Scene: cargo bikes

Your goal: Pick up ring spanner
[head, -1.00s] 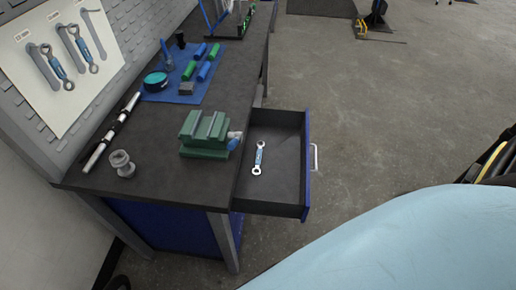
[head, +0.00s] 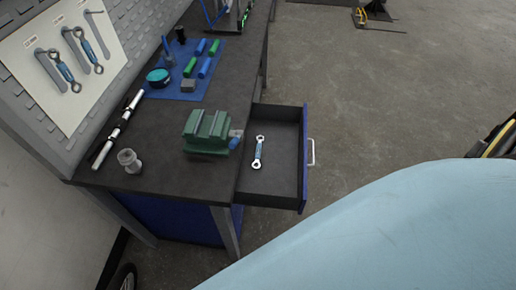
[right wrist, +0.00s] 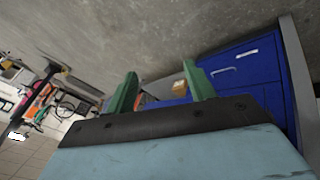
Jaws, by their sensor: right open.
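A ring spanner (head: 258,152) with a blue middle and silver ring ends lies in the open drawer (head: 281,185) of the workbench in the head view. Two more spanners, a left one (head: 66,72) and a right one (head: 89,48), hang on the white board. My right gripper (right wrist: 160,92) shows in the right wrist view, with its two green fingers apart and nothing between them. It points toward the floor area beside blue drawer fronts. The spanner does not show in that view. My left gripper is not in view.
A green vice (head: 206,133) stands on the workbench (head: 175,165) beside the drawer. A blue mat (head: 197,91) holds several small items. A white-and-black rod (head: 118,130) and a small metal spool (head: 129,161) lie nearby. Floor (head: 365,115) right of the drawer is clear.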

